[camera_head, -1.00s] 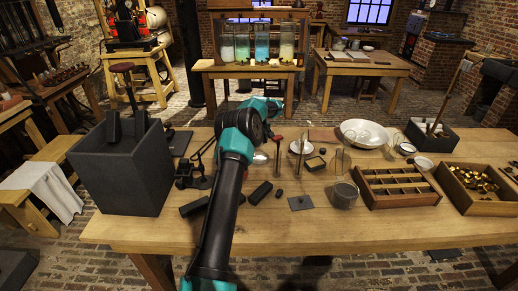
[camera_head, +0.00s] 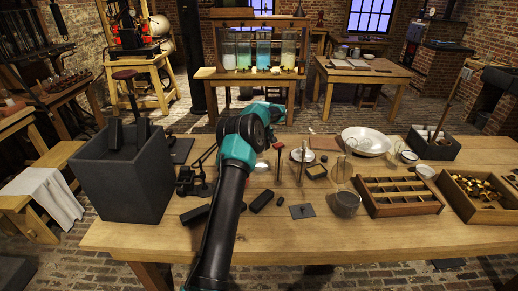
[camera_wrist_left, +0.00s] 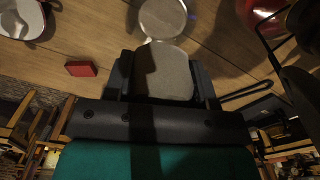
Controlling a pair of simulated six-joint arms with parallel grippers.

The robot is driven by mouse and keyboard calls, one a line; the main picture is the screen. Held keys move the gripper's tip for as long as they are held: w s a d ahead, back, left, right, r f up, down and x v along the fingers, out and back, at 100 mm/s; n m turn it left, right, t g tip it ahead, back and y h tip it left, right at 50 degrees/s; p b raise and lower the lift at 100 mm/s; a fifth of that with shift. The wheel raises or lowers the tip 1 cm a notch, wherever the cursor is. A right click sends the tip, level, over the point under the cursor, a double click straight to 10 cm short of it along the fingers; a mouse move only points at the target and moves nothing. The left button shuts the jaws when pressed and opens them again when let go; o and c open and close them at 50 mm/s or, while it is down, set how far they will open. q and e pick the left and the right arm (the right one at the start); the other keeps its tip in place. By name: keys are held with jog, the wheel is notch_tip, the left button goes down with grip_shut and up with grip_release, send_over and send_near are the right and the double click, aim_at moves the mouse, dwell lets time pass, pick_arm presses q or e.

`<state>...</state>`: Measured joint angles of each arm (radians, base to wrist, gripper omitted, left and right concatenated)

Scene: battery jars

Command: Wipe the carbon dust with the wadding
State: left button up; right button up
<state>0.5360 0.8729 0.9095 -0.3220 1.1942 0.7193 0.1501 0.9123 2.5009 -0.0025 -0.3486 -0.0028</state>
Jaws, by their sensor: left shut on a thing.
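In the left wrist view my left gripper (camera_wrist_left: 162,80) is shut on a pale grey-beige pad (camera_wrist_left: 168,68), which looks like the wadding. A dark shadow crosses the pad. A round grey disc (camera_wrist_left: 163,17) lies just beyond its far edge; I cannot tell whether they touch. In the head view my left arm reaches over the middle of the table and hides its own fingers and the pad. I cannot make out the carbon dust for certain in either view. My right gripper is in neither view.
The wooden table (camera_head: 370,246) holds a dark box (camera_head: 125,182) at left, black blocks, a small dark plate (camera_head: 302,211), a glass jar (camera_head: 347,204), a white bowl (camera_head: 367,140), a divided tray (camera_head: 400,208) and a crate of brass pieces (camera_head: 465,204). The front edge is mostly clear.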

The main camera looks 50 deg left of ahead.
pick_arm(q)
jog(key=w+d+r+m, duration=0.1)
jog(key=d+r+m, duration=0.1)
jog(key=d, duration=0.5)
jog(key=w+d+r+m, duration=0.1)
jog(key=d+r+m, duration=0.1)
jog(key=d+r, duration=0.3)
jog(key=w+d+r+m, duration=0.1)
jog(key=w+d+r, duration=0.1)
jog(key=d, duration=0.7)
jog(key=shift+r+m, duration=0.4)
jog(key=shift+r, duration=0.45)
jog(key=s+d+f+m, duration=0.2)
jog(key=d+m, duration=0.1)
jog(key=d, duration=0.7)
jog(key=s+d+f+m, duration=0.2)
jog(key=s+d+m, duration=0.1)
jog(key=d, duration=0.6)
jog(key=s+d+f+m, duration=0.2)
jog(key=d+m, duration=0.3)
jog(key=d, duration=0.5)
jog(key=shift+s+d+f, duration=0.3)
jog(key=shift+s+f, duration=0.1)
jog(key=shift+s, duration=0.25)
